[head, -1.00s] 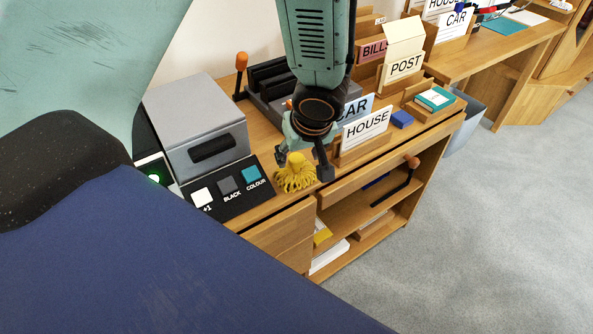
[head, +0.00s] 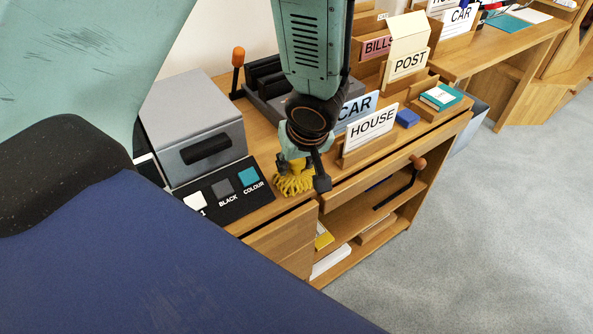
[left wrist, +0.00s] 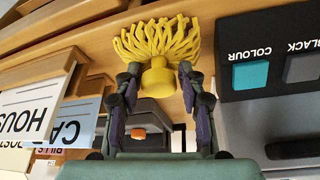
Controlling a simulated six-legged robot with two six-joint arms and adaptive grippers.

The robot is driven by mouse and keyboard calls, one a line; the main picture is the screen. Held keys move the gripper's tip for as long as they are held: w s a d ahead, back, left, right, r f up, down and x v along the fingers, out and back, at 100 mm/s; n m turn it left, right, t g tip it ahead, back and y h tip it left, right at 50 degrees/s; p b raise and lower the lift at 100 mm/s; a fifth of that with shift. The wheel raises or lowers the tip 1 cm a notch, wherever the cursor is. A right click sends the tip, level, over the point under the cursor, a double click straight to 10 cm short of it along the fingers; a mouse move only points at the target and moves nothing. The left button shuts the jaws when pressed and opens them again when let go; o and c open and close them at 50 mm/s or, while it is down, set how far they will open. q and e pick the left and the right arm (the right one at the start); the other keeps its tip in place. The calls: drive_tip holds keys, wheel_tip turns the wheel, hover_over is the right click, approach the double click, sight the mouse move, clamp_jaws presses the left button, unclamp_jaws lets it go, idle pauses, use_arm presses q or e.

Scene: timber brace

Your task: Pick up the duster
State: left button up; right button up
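The duster (head: 293,184) has yellow strands and a yellow knob-like handle. It stands strands-down on the wooden desk top near the front edge, beside the black button panel. My left gripper (head: 302,175) is over it from above, with a finger on each side. In the left wrist view the duster (left wrist: 157,78) sits between the two fingertips of my left gripper (left wrist: 160,82). The fingers are apart, and narrow gaps seem to show beside the handle. My gripper hides part of the handle in the head view. My right gripper is not in view.
The button panel (head: 222,199) and a grey box (head: 195,130) stand left of the duster. A HOUSE card in a wooden holder (head: 370,148) stands close on the right, with a blue block (head: 407,118) beyond. Open shelves (head: 365,220) lie below the desk top.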

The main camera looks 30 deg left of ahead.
use_arm(q)
clamp_jaws()
drive_tip(key=shift+r, duration=0.1)
wheel_tip(320, 180, up, 18)
drive_tip(key=p, duration=1)
drive_tip(key=shift+p, duration=0.4)
drive_tip(key=shift+w, duration=0.1)
drive_tip(key=shift+c, duration=0.8)
unclamp_jaws()
drive_tip(key=c, duration=0.5)
drive_tip(key=shift+o, duration=0.2)
